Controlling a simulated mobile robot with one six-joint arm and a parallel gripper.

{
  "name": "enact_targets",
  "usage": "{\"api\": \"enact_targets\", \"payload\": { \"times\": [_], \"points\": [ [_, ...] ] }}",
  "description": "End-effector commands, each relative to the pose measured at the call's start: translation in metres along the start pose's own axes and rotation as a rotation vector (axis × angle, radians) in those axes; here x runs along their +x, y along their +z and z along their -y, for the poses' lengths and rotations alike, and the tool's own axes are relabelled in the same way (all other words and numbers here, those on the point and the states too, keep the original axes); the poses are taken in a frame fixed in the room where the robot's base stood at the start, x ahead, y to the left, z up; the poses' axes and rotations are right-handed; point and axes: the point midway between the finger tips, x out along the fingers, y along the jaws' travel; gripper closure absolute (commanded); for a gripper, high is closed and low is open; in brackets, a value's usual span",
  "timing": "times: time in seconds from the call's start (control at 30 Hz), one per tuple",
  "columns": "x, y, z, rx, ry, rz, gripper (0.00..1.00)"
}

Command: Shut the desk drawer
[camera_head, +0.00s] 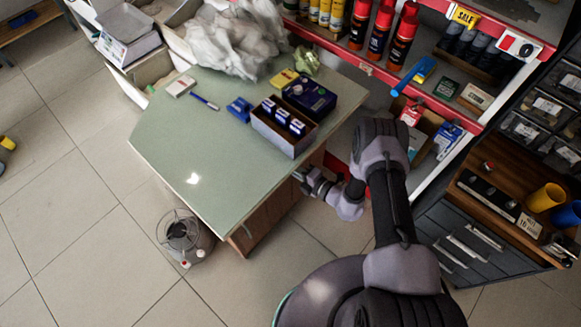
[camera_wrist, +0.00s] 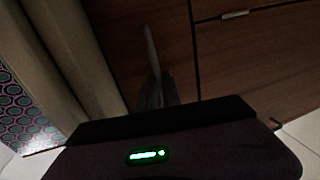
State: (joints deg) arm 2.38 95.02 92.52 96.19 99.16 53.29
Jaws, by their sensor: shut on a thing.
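The desk (camera_head: 175,135) has a pale green top and wooden fronts below its right edge. My gripper (camera_head: 301,176) is low beside that edge, partly hidden by the desk and my arm. In the wrist view, the fingers of my gripper (camera_wrist: 158,92) are shut on a slim grey bar handle (camera_wrist: 150,48) on a brown wooden drawer front (camera_wrist: 115,45). Another wooden front with a small light handle (camera_wrist: 235,14) is to the right, past a dark gap. The wrist view is dark, and I cannot tell how far the drawer stands out.
An open box with blue packs (camera_head: 284,130) and a dark box (camera_head: 309,97) stand on the desk near my gripper. Red shelving (camera_head: 350,65) with cans is behind. A grey drawer cabinet (camera_head: 470,240) is at right. A small round heater (camera_head: 185,238) stands on the floor.

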Motion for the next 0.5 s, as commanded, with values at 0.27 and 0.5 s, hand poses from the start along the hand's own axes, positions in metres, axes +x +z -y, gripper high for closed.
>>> {"api": "enact_targets", "payload": {
  "times": [0.27, 0.5],
  "points": [
    [0.0002, 0.0005, -0.0013, -0.001, 0.002, 0.0, 0.7],
    [-0.0041, 0.0005, -0.0014, 0.001, 0.001, 0.0, 0.7]
  ]
}}
